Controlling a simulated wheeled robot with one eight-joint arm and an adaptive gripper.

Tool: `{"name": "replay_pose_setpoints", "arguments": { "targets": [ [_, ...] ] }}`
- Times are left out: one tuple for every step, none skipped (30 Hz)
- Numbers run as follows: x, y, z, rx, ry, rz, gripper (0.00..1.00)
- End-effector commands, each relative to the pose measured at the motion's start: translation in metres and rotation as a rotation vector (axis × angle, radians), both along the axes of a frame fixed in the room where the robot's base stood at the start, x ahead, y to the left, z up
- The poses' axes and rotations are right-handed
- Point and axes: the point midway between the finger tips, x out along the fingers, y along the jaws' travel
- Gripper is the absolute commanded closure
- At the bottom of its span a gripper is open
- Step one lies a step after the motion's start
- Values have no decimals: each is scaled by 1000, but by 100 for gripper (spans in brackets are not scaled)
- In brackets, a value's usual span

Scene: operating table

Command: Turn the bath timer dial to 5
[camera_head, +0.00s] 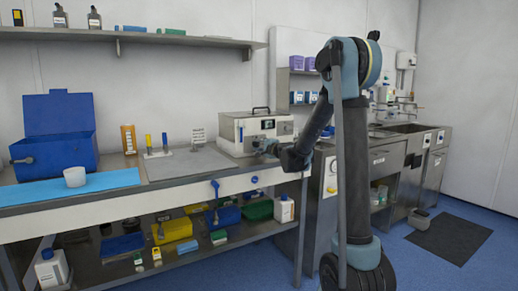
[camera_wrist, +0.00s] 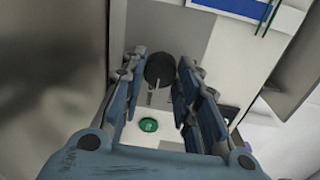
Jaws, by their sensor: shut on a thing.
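The bath (camera_head: 236,130) is a steel box with a dark top handle, at the right part of the bench. Its front panel (camera_wrist: 190,42) fills the middle of the wrist view. The dark round timer dial (camera_wrist: 160,68) sits on that panel. My gripper (camera_wrist: 161,62) has one finger at each side of the dial and is shut on it. In the head view my gripper (camera_head: 268,147) is at the bath's front, and the dial cannot be made out there. Small marks lie by the dial, but no number is legible, so its setting cannot be told.
A green round button (camera_wrist: 148,125) is on the panel near the dial, between my fingers. A grey mat (camera_head: 185,163) lies left of the bath. A blue open box (camera_head: 58,135) and a white cup (camera_head: 75,177) stand farther left. A shelf (camera_head: 130,37) hangs above.

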Motion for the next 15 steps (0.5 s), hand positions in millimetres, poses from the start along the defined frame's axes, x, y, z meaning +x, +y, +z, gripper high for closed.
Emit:
{"name": "replay_pose_setpoints", "arguments": {
  "targets": [
    [0,-3,-1,28,20,-4,95],
    [0,-3,-1,48,33,-5,95],
    [0,-3,-1,73,49,-4,95],
    [0,-3,-1,89,61,-4,95],
    [0,-3,-1,107,73,-3,95],
    [0,-2,-1,129,87,-3,95],
    [0,-2,-1,143,96,-3,95],
    [0,-2,-1,157,106,-2,95],
    [0,-2,-1,174,118,-2,95],
    [0,-2,-1,186,125,-2,95],
    [0,-2,-1,196,132,-2,95],
    [0,-2,-1,210,141,-2,95],
    [0,-2,-1,218,148,-3,95],
    [0,-2,-1,226,153,-2,95],
    [-1,-2,-1,236,159,-2,95]
  ]
}}
